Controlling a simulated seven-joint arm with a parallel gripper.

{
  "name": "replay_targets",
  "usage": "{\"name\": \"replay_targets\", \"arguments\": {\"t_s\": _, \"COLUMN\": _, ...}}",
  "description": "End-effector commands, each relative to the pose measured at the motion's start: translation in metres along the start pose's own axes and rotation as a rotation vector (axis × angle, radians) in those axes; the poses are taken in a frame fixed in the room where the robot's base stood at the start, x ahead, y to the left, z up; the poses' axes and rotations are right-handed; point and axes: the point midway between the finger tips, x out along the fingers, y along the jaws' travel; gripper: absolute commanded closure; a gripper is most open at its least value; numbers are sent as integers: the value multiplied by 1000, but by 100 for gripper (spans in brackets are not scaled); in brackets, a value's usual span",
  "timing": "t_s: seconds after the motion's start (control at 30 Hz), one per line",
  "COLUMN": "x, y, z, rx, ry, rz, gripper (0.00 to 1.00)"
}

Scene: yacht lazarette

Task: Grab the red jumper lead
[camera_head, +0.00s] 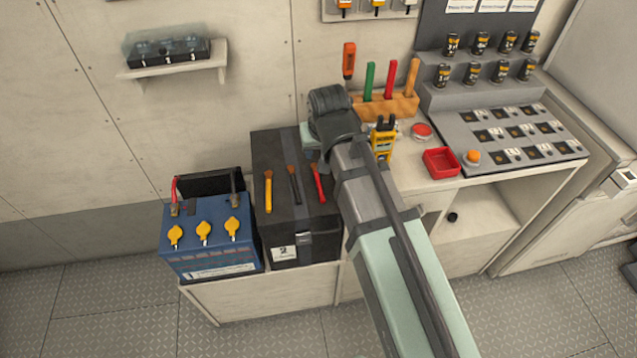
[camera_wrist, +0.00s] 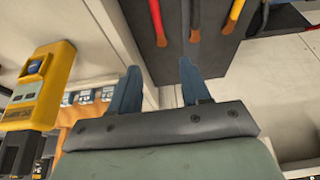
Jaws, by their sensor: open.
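A black lead (camera_head: 234,181) stands at the right rear terminal. My gripper (camera_wrist: 157,82) is open and empty in the wrist view, its two dark blue fingers apart. In the head view my arm hides most of it, to the right of the battery and beyond the black box.
Three brushes lie on the black box (camera_head: 301,248) between the battery and my arm. A yellow device (camera_wrist: 37,88) stands close to my gripper. A wooden rack (camera_head: 388,106) of tools and a red tray (camera_head: 441,163) are to the right. A wall shelf (camera_head: 175,68) is above.

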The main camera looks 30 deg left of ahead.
Motion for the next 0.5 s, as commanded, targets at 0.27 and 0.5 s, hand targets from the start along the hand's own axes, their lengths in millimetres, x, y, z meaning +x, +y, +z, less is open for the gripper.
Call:
{"name": "replay_targets", "arguments": {"t_s": 0.27, "x": 40, "y": 1, "z": -1, "rx": 0, "ry": 0, "rz": 2, "gripper": 53}}
{"name": "replay_targets", "arguments": {"t_s": 0.5, "x": 66, "y": 1, "z": -1, "rx": 0, "ry": 0, "rz": 2, "gripper": 53}}
